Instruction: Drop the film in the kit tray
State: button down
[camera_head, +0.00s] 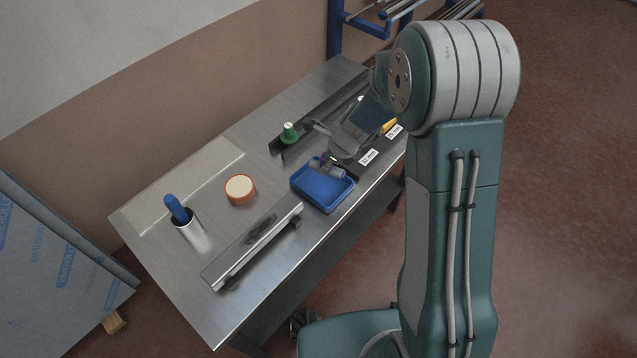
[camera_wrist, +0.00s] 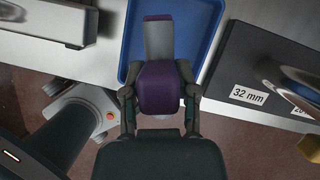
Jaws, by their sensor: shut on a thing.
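The kit tray (camera_head: 318,202) is a shallow blue tray on the metal bench, and it also shows at the top of the wrist view (camera_wrist: 134,28). My gripper (camera_wrist: 158,92) is shut on a film piece (camera_wrist: 158,88) with a purple near end, a grey middle and a purple far tip. The film points out over the tray in the wrist view. In the head view the gripper hangs over the tray's back edge and the film is small and partly hidden. I cannot tell whether the film touches the tray floor.
A metal rail piece (camera_head: 255,245) lies in front-left.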

jog(key=shift+f, duration=1.3)
jog(key=shift+c, duration=1.5)
grip_release()
jog(key=shift+r, duration=0.1)
jog(key=v, duration=1.1)
jog(key=shift+d+r, duration=0.15)
jog(key=shift+r, duration=0.15)
